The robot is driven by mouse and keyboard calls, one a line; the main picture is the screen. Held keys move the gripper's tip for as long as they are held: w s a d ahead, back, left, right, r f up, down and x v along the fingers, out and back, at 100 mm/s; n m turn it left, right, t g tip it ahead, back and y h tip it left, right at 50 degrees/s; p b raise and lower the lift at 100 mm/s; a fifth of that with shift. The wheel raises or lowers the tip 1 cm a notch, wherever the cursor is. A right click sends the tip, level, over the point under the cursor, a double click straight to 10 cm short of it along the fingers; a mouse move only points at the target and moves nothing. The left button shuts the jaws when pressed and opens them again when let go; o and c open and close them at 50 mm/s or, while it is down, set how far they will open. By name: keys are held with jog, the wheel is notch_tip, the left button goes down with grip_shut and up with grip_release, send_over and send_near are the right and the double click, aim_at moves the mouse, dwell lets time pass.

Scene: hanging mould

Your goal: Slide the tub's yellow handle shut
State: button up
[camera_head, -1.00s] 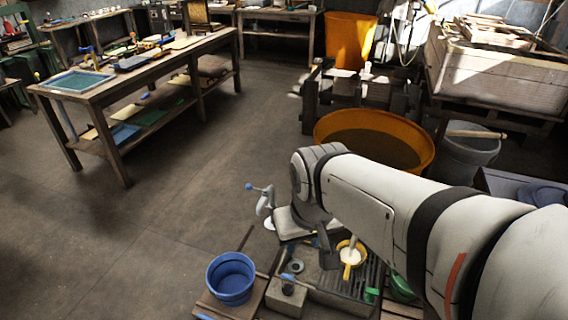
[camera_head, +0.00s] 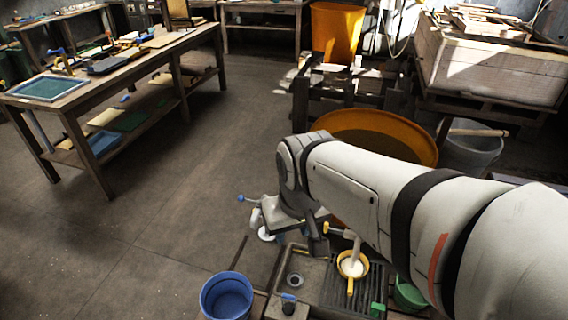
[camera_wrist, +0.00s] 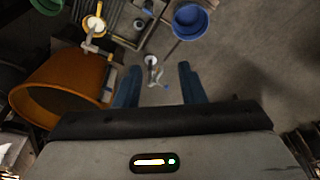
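The large orange tub (camera_head: 370,122) stands on the floor behind my arm, holding dark brownish contents. A small yellow handle (camera_head: 329,229) shows below the tub, just right of my gripper's dark end part. Something white runs from beside it into a yellow-rimmed ladle or funnel (camera_head: 352,265); I cannot tell how far the handle is slid. The wrist view shows the tub (camera_wrist: 62,82) at left and the yellow-rimmed vessel (camera_wrist: 95,26) at upper left. My gripper (camera_wrist: 158,72) has two blue fingers wide apart and empty. In the head view my arm hides part of the tub.
A blue bucket (camera_head: 227,297), a ribbed drain board (camera_head: 345,292) and a green cup (camera_head: 408,294) stand at front. A grey bucket (camera_head: 472,145) is at right.

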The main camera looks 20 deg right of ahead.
jog(key=shift+o, duration=0.5)
jog(key=shift+w+a+f, duration=0.1)
jog(key=w+f+m+g+y+b, duration=0.2)
jog(key=w+f+m+y+b, duration=0.6)
jog(key=w+f+b, duration=0.8)
jog(key=w+d+f+m+t+y+b, duration=0.1)
jog(key=w+d+f+m+t+b, duration=0.2)
jog(key=w+f, duration=0.35)
jog(key=w+d+f+m+t+y+b, duration=0.2)
jog(key=w+d+f+m+b, duration=0.15)
jog(key=w+f+m, duration=0.35)
jog(key=w+d+f+m+t+h+b, duration=0.1)
jog(key=w+d+f+m+t+b, duration=0.3)
jog(key=d+f, duration=0.45)
jog(key=w+d+f+m+t+b, duration=0.35)
jog(key=d+f+b, duration=0.2)
jog(key=f, duration=0.65)
jog(key=m+t+h+b, duration=0.5)
jog(key=m+h+b, duration=0.2)
jog(key=m+b, duration=0.15)
send_near(326, 225)
jog(key=w, duration=0.6)
jog(key=w+f, duration=0.1)
jog(key=w, duration=0.3)
jog(key=shift+w+a+f, duration=0.1)
jog(key=shift+a, duration=0.3)
jog(key=shift+w, duration=0.35)
jog(key=shift+c, duration=0.3)
